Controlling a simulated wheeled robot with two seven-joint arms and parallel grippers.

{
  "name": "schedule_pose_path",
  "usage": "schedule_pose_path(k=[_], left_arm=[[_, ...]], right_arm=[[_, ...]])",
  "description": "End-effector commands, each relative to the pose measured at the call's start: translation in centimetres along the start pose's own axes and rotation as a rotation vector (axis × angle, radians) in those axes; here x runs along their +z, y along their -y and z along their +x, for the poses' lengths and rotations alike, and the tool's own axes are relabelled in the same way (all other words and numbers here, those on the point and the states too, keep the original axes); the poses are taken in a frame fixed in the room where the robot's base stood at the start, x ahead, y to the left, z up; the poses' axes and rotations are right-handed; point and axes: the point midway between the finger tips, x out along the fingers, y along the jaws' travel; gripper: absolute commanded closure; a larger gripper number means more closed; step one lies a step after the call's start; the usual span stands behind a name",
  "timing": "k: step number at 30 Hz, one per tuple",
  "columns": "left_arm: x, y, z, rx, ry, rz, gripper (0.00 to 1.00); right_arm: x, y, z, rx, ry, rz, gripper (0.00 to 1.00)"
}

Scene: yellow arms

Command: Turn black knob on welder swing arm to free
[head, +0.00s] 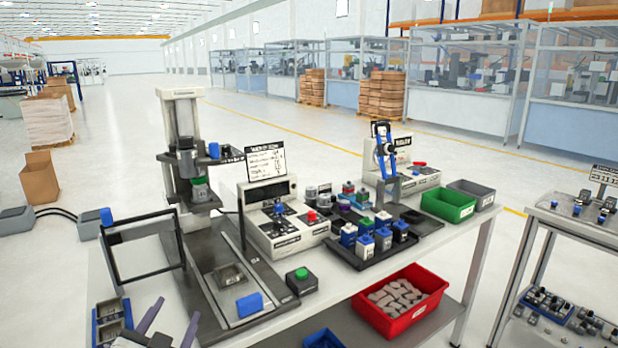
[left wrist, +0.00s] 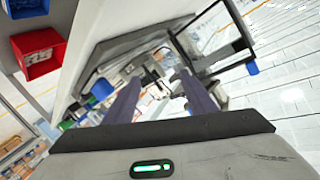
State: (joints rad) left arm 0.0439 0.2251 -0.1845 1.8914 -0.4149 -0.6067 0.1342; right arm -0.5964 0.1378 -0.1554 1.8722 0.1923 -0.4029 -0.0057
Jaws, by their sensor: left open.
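The welder, a grey column machine (head: 181,115), stands at the back left of the bench, with a dark head (head: 187,160) and a green part below it. A blue knob (head: 214,150) sits at the head's right side. I cannot tell a black knob on this machine for certain. A blue upright arm (head: 383,150) with a dark round part stands on a white unit at the back right. My left gripper (head: 177,308) is low at the bench's front left, open and empty, apart from the welder. Its two purple-grey fingers (left wrist: 158,78) also show in the left wrist view. My right gripper is out of view.
A black frame (head: 147,278) with a blue knob stands left, near my left gripper. A control box (head: 285,238), a black tray of blue-capped bottles (head: 352,262) and a green button box (head: 301,281) occupy the bench. A red bin (head: 400,335) is at the front right.

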Motion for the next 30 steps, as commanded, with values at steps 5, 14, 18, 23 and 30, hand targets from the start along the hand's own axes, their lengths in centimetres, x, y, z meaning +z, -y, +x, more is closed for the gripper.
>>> schedule_pose_path(k=[5,14,18,23,30], left_arm=[[5.6,-2.4,-4.6,0.060,0.205,-0.075,0.49],[14.5,-7.2,-17.5,0.241,0.643,-0.187,0.49],[16.3,-8.6,-22.3,0.313,0.775,-0.210,0.49],[17.4,-9.7,-27.3,0.387,0.899,-0.225,0.49],[18.8,-11.5,-30.2,0.456,0.961,-0.241,0.49]], right_arm=[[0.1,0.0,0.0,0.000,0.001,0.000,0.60],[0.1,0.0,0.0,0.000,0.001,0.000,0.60],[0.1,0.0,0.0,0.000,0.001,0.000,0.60],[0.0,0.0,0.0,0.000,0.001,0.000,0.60],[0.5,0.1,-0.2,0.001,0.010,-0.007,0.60]])
